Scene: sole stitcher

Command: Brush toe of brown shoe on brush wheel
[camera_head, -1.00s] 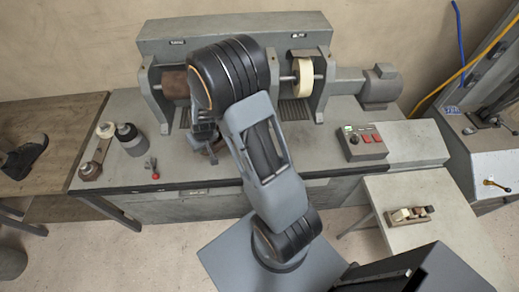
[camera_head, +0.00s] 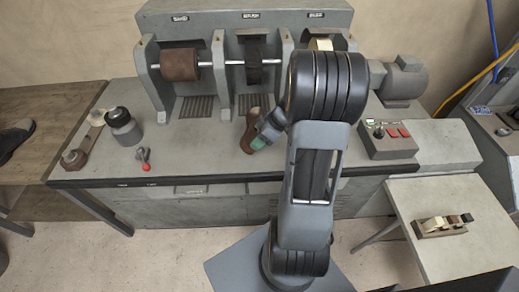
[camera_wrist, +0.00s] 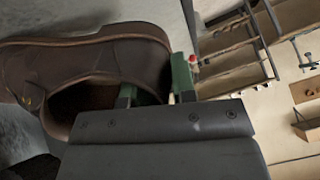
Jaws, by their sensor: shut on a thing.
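The brown shoe (camera_head: 250,122) is held over the bench front, below the middle wheel in the head view. A gap shows between its upper end and that wheel. My gripper (camera_head: 260,142) is at the shoe's lower right. In the wrist view my gripper's green fingers (camera_wrist: 155,86) are shut on the heel end of the shoe (camera_wrist: 90,55). The shoe's opening faces the camera there; its toe runs off the left edge. The black brush wheel (camera_head: 254,66) sits on the shaft between a brown wheel (camera_head: 180,64) and a cream wheel (camera_head: 320,44).
Grey uprights (camera_head: 213,75) stand between the wheels. A control box (camera_head: 388,138) and motor (camera_head: 402,80) are at the right. A dark pot (camera_head: 124,127) and a red-knobbed lever (camera_head: 145,158) are at the left. A small table (camera_head: 450,200) stands front right.

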